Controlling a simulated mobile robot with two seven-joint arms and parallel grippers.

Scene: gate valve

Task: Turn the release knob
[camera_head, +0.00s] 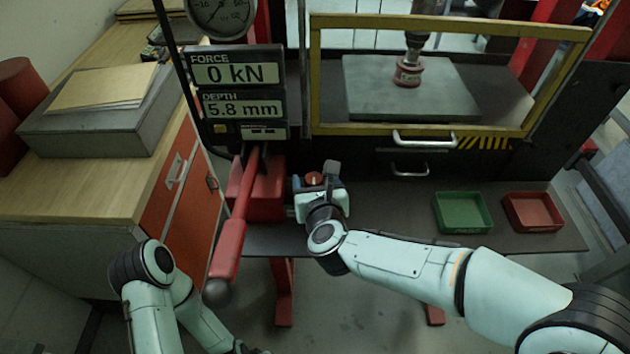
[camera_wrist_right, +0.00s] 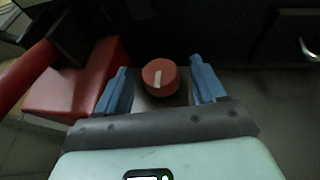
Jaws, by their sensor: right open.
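The release knob (camera_head: 314,179) is a small round red knob beside the red pump block, partly hidden by my right gripper in the head view. In the right wrist view the knob (camera_wrist_right: 160,77) shows a white mark on its top, tilted slightly from upright. My right gripper (camera_head: 318,180) is open. Its two blue fingers (camera_wrist_right: 161,88) stand on either side of the knob, with a visible gap on each side. My left arm (camera_head: 150,280) is low at the left, and its gripper is not clearly visible.
A red lever (camera_head: 232,235) slopes down from the red block (camera_head: 266,195), left of my right gripper. A display (camera_head: 240,90) reads 0 kN and 5.8 mm. A green tray (camera_head: 462,194) and a red tray (camera_head: 532,195) stand at the right. A yellow-framed guard (camera_head: 450,130) is behind.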

